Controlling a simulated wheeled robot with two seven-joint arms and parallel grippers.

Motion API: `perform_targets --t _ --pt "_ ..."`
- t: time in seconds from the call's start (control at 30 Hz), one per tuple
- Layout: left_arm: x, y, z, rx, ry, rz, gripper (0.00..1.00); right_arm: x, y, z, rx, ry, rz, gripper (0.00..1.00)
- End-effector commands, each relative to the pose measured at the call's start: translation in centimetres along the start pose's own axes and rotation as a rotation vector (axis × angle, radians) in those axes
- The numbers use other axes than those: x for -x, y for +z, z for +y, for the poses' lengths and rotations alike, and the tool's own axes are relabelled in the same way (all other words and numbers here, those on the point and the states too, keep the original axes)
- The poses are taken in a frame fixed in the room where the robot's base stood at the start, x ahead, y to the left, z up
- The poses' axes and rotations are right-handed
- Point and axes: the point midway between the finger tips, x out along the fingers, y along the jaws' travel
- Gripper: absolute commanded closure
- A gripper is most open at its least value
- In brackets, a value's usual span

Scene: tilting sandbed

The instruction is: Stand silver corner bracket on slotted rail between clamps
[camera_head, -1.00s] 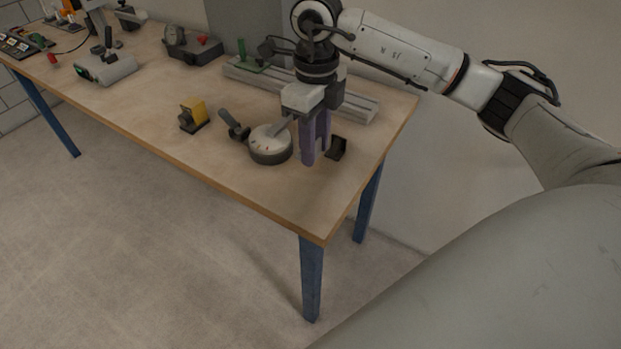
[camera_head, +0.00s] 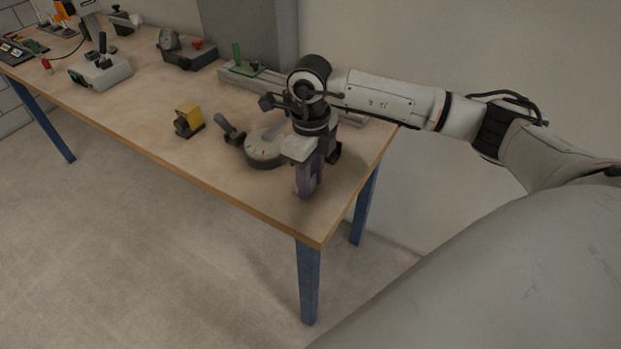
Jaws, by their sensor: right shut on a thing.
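My right gripper (camera_head: 308,187) is low over the table's front right part, purple fingers pointing down. It is shut on what I take to be the silver corner bracket, which the fingers hide; I see no such bracket elsewhere. The slotted grey rail (camera_head: 236,84) lies along the back of the table, behind my gripper, its right part mostly covered by my arm. A green clamp-like piece (camera_head: 245,68) stands on its left part. A second clamp cannot be made out. My left gripper is out of view.
A round grey dial fixture (camera_head: 262,152) stands just left of my gripper, with a dark handle (camera_head: 229,130) beside it. A small dark block (camera_head: 335,154) is right behind the gripper. A yellow-and-black block (camera_head: 188,120) stands farther left. The table's front right corner is clear.

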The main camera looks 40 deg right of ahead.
Motion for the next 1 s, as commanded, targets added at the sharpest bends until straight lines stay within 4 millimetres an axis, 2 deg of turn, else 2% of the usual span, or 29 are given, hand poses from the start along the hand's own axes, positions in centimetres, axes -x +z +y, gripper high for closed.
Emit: perform_targets --t 0.03,0.13,0.4,0.57,1.0 --pt "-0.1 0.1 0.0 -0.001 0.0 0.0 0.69 -0.2 0.0 0.0 0.0 0.0 0.0 0.68" --pt "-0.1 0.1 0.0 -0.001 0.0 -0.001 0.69 -0.1 0.0 0.0 0.0 0.0 0.0 0.51" --pt "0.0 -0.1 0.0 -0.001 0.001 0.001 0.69 -0.1 0.0 0.0 -0.001 0.0 0.0 0.51" --pt "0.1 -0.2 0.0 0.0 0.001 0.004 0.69 0.9 0.1 -0.1 -0.001 -0.002 -0.003 0.51" --pt "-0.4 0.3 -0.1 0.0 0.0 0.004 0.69 9.7 0.1 0.0 -0.001 -0.001 -0.004 0.51"
